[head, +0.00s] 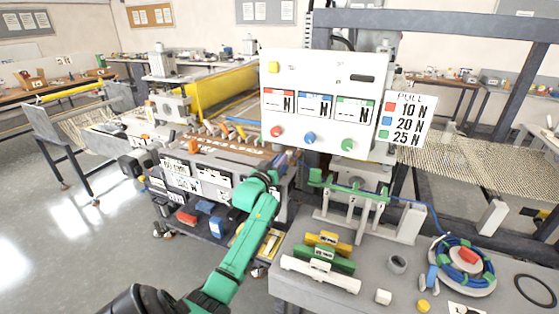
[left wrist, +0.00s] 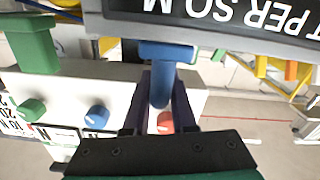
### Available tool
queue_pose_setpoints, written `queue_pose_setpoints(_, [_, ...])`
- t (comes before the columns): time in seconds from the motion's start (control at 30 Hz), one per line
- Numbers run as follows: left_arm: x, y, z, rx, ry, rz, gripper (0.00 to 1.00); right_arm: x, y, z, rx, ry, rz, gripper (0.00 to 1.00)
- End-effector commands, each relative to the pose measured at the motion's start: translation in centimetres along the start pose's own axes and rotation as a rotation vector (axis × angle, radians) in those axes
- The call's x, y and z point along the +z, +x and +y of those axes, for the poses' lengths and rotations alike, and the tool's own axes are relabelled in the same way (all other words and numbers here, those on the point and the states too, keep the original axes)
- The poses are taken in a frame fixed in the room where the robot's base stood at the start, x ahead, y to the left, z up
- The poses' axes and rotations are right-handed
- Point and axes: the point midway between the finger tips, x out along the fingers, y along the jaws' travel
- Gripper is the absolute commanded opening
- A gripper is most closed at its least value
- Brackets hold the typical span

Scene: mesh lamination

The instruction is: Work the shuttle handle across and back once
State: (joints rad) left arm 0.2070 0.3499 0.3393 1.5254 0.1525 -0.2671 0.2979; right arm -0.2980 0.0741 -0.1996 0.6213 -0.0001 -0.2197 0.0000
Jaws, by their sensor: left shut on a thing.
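The shuttle handle (left wrist: 161,82) looks like a blue, rounded grip in the left wrist view. It hangs below a dark bar with white lettering (left wrist: 215,22). My left gripper (left wrist: 161,105) has its two dark fingers on either side of the blue handle and is shut on it. In the head view my left gripper (head: 268,180) is at the front right end of the loom-like machine (head: 205,180), beneath the white panel. The handle cannot be made out there behind my gripper and green arm. My right gripper is not in view.
A white panel (head: 318,100) with red, blue and green knobs stands just above my gripper, beside a pull-force sign (head: 408,118). A grey table (head: 385,270) at right holds yellow and green blocks (head: 322,255) and a blue coil (head: 460,262). Floor at left is clear.

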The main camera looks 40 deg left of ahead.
Motion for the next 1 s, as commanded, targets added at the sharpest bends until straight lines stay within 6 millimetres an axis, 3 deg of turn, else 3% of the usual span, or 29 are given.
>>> queue_pose_setpoints(0.2, [0.3, 0.0, 0.2, 0.003, -0.006, -0.005, 0.0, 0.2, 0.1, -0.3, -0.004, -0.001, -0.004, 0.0])
queue_pose_setpoints(0.23, [0.3, 0.0, 0.2, 0.003, -0.006, -0.005, 0.28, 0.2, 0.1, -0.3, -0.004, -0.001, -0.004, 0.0])
queue_pose_setpoints(0.3, [0.3, 0.0, 0.2, 0.003, -0.005, -0.005, 0.52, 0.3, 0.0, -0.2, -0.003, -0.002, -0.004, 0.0])
queue_pose_setpoints(0.7, [0.2, -0.4, 0.1, 0.002, -0.003, -0.002, 0.52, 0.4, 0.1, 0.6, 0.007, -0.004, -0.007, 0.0])
queue_pose_setpoints(1.0, [0.6, -5.0, 0.1, 0.002, -0.001, -0.004, 0.52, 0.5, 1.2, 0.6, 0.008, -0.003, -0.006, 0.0])
